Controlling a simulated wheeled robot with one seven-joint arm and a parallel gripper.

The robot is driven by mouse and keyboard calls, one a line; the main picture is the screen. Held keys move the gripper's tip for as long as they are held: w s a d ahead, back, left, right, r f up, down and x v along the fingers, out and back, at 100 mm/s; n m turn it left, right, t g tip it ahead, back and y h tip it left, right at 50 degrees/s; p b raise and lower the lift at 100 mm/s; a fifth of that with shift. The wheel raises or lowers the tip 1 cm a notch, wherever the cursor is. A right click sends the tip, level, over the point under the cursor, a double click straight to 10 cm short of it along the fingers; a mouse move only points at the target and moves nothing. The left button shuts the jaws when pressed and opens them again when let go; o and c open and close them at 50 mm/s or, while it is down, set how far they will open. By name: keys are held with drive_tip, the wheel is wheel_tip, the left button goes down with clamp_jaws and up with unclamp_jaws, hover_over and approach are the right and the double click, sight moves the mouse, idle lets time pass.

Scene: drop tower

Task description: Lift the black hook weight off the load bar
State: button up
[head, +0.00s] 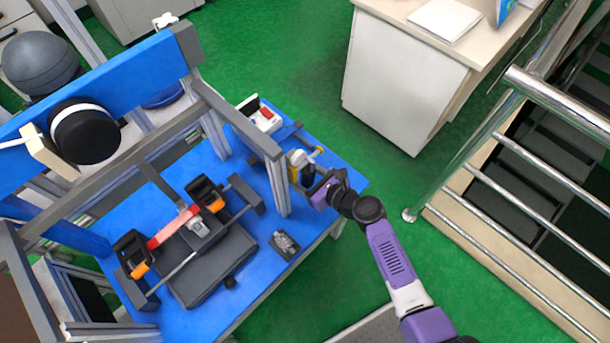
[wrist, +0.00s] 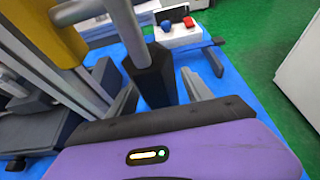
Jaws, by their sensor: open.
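The black hook weight (wrist: 150,75) shows in the wrist view as a dark faceted body with a grey rod rising from its top. My gripper (wrist: 152,88) is open, with one finger on each side of the weight. I cannot tell whether either finger touches it. I cannot clearly make out the load bar.
A yellow part (wrist: 55,32) stands close on the left in the wrist view. A grey frame post (head: 277,185) rises left of my gripper. A white box with a red part (head: 262,116) sits behind on the blue table (head: 255,290). A steel railing (head: 560,100) is at right.

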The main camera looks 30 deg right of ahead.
clamp_jaws()
idle(1.3)
idle(0.4)
idle(0.9)
